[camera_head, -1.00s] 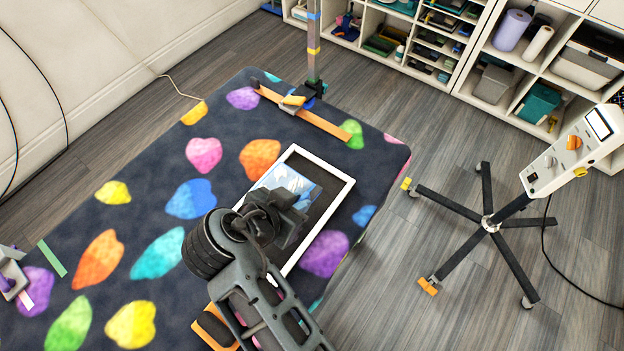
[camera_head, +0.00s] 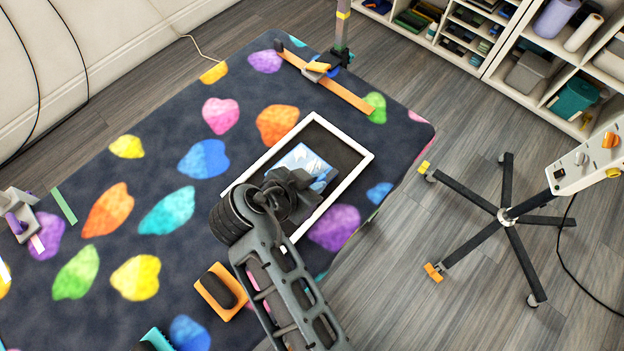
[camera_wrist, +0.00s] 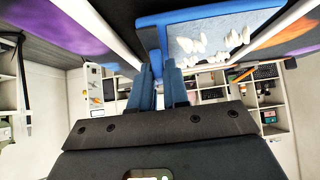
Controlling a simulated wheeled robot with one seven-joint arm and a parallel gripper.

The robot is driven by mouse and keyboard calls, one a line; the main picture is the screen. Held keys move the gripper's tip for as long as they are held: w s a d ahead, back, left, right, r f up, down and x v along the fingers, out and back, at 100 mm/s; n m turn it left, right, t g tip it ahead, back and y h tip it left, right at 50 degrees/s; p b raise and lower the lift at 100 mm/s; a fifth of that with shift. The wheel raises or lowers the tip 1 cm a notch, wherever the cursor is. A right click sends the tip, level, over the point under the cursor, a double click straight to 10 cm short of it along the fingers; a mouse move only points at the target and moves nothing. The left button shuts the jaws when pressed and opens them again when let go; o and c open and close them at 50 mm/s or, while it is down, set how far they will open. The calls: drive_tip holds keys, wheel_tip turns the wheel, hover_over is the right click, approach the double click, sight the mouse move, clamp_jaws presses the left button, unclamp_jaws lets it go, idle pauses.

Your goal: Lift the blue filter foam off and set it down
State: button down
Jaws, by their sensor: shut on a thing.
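The blue filter foam (camera_head: 303,160), with white tufts on its face, is over the dark inside of the white-rimmed frame or tray (camera_head: 358,176) on the table. My gripper (camera_head: 298,184) is at the foam's near side and hides part of it. In the wrist view, my gripper's blue fingers (camera_wrist: 160,72) are shut on the foam's blue edge. The foam (camera_wrist: 215,38) extends up and right from the fingertips there, with white tufts showing. It looks tilted; I cannot tell how far it is above the tray.
An orange and black brush (camera_head: 222,290) and a teal comb-like thing (camera_head: 158,339) lie at the near side. A wooden bar with a post (camera_head: 340,88) stands along the far edge. A wheeled stand (camera_head: 506,215) is on the floor at right. The patterned table left of the tray has free room.

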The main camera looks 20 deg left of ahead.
drive_tip(key=shift+f, duration=0.1)
drive_tip(key=c, duration=1.1)
unclamp_jaws()
drive_tip(key=b+v, duration=0.1)
drive_tip(key=v, duration=0.6)
drive_tip(key=shift+s+r, duration=0.3)
drive_tip(key=shift+f, duration=0.1)
